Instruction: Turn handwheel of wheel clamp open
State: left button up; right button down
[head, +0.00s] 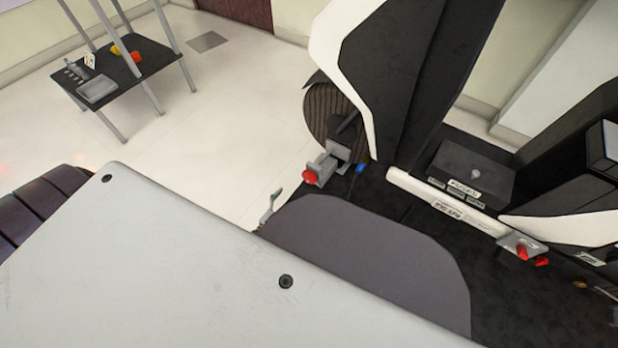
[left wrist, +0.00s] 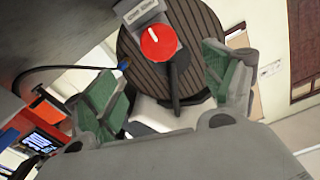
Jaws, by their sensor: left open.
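The red handwheel (head: 310,177) sits on the grey wheel clamp (head: 328,165) beside the brown ribbed wheel (head: 325,108). In the left wrist view the handwheel (left wrist: 158,43) is a round red knob with a short white mark, in front of the ribbed wheel (left wrist: 193,72). My left gripper (left wrist: 165,65) is open, its green-padded fingers spread to either side below the handwheel, and nothing is between them. In the head view only a fingertip of my left gripper (head: 270,206) shows, below and left of the handwheel and apart from it. My right gripper is not seen.
A second grey fitting with red knobs (head: 525,250) is at the right. A blue connector (head: 360,168) is near the clamp. A dark table (head: 140,90) with small items stands at the back left. Open floor (head: 220,130) lies left of the wheel. A light grey surface blocks the lower left.

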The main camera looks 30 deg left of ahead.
aim_at(308, 178)
pick_arm(q)
jog(key=w+b, duration=0.1)
jog(key=w, duration=0.2)
jog(key=w+d+b, duration=0.1)
jog(key=w, duration=0.3)
jog(key=w+b, duration=0.2)
jog(key=w, duration=0.2)
jog(key=shift+w+d+f, duration=0.1)
jog(key=shift+d, duration=0.2)
jog(key=shift+w+d+b, duration=0.15)
jog(key=shift+w+b, duration=0.2)
jog(key=shift+w, duration=0.8)
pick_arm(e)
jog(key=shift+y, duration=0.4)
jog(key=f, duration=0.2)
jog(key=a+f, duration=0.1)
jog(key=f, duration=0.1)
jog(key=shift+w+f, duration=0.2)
pick_arm(q)
jog(key=c, duration=1)
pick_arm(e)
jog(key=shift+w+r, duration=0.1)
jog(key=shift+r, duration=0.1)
